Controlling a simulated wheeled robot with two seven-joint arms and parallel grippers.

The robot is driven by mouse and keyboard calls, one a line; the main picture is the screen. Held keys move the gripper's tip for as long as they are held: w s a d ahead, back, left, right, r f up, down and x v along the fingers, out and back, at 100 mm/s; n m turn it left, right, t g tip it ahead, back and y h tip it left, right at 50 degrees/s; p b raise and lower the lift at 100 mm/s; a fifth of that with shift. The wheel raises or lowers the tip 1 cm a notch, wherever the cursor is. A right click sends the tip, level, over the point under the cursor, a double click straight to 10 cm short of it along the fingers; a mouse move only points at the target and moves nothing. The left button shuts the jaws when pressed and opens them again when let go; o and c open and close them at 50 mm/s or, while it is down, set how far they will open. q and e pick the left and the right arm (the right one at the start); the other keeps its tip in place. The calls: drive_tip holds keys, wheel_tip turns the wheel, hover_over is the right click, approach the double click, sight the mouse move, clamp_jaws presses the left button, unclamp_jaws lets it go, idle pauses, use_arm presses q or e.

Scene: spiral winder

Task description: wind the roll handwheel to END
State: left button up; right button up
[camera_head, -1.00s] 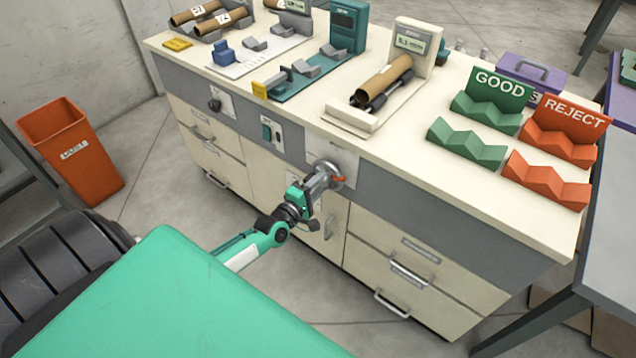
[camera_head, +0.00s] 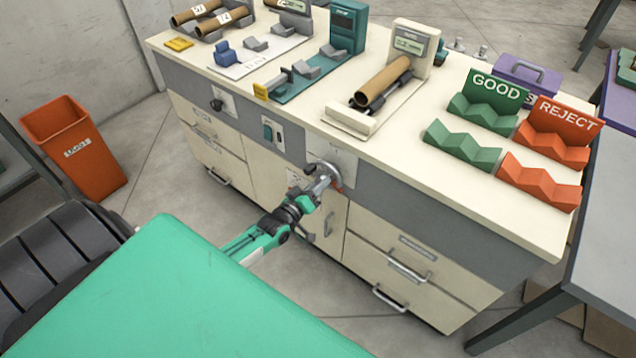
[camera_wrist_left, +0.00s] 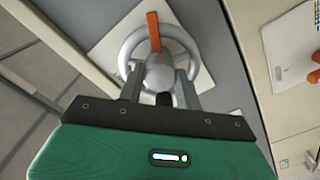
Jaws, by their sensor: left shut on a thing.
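The roll handwheel (camera_head: 318,166) is a grey metal wheel on a white plate on the front of the cream cabinet. It also shows in the left wrist view (camera_wrist_left: 132,45), with an orange mark (camera_wrist_left: 153,30) running from the rim towards the middle. My left gripper (camera_head: 322,186) is shut on the handwheel. In the left wrist view its two fingers (camera_wrist_left: 160,85) lie either side of a round grey part of the wheel, which hides some of the rim. The winder (camera_head: 350,121) above holds a brown tube (camera_head: 384,82) beside a small display (camera_head: 408,43), too small to read. My right gripper is out of view.
A green GOOD rack (camera_head: 462,145) and an orange REJECT rack (camera_head: 540,180) stand at the right of the bench. Drawer handles (camera_head: 390,299) stick out below right of the wheel. An orange bin (camera_head: 75,150) stands on the floor at left.

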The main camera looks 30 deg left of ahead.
use_arm(q)
drive_tip(key=shift+a+m+b, duration=0.15)
drive_tip(key=shift+m+b, duration=1.35)
drive_tip(key=shift+m, duration=13.4)
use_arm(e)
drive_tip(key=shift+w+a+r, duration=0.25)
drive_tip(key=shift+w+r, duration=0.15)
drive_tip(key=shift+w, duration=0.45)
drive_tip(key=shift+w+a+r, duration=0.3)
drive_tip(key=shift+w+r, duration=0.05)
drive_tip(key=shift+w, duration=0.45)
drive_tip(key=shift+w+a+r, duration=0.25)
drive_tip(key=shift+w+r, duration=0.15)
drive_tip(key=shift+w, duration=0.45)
use_arm(q)
drive_tip(key=o, duration=1)
drive_tip(key=shift+r, duration=0.1)
